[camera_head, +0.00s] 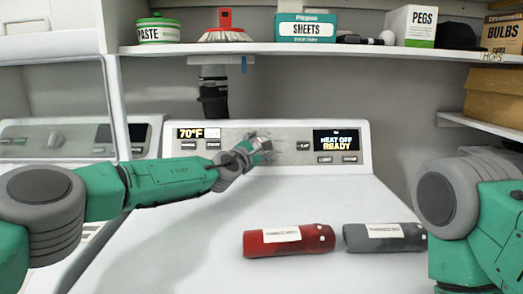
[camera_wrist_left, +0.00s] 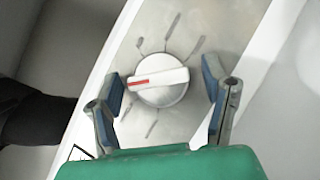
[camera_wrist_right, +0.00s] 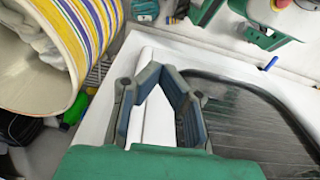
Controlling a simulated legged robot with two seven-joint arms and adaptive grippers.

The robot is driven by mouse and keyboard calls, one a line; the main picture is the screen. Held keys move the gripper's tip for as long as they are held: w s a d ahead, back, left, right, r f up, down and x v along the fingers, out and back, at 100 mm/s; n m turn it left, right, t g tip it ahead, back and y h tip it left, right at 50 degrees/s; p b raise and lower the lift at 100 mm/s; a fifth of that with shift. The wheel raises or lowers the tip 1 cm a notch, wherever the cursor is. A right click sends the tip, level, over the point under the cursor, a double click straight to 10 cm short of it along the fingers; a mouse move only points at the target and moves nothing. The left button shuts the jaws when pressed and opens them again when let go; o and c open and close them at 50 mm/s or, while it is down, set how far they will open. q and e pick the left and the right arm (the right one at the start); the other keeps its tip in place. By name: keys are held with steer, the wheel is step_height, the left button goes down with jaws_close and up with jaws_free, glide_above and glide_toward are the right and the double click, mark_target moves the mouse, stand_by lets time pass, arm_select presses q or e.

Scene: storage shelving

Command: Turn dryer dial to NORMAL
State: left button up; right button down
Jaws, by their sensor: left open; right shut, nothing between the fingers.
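The dryer dial (camera_wrist_left: 165,85) is a round white knob with a raised grip bar and a red mark pointing left in the left wrist view. Tick marks ring it on the grey panel (camera_wrist_left: 215,22); their labels are not readable. My left gripper (camera_wrist_left: 166,72) is open, with one finger on each side of the dial and gaps visible. In the head view my left gripper (camera_head: 262,145) is at the dryer's control panel (camera_head: 293,131) and hides the dial. The panel's display (camera_head: 336,141) reads "HEAT OFF READY". My right gripper (camera_wrist_right: 160,72) is shut and empty.
A red cylinder (camera_head: 288,241) and a grey cylinder (camera_head: 385,238) lie on the white dryer top (camera_head: 225,245). A shelf (camera_head: 300,49) with boxes hangs above. A striped basket (camera_wrist_right: 50,45) is left of my right gripper in its wrist view.

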arm_select(q)
steer(key=c, duration=1.1)
steer(key=n+t+p, duration=0.1)
steer(key=n+p, duration=0.1)
steer(key=p, duration=0.8)
steer(key=shift+s+d+n+y, duration=0.1)
steer(key=shift+d+n+y, duration=0.05)
steer(key=shift+n+y, duration=0.25)
steer(key=shift+c, duration=0.2)
steer(key=shift+f+n+t+y+p, duration=0.15)
steer(key=shift+n+t+y+p, duration=0.5)
steer(key=shift+n, duration=0.25)
steer(key=shift+n+t+y, duration=0.25)
steer(key=shift+n+y, duration=0.1)
steer(key=shift+n, duration=0.55)
steer(key=shift+f+n+t+y, duration=0.1)
steer(key=shift+n+t+y, duration=0.3)
steer(key=shift+n+y, duration=0.85)
steer(key=shift+n, duration=0.45)
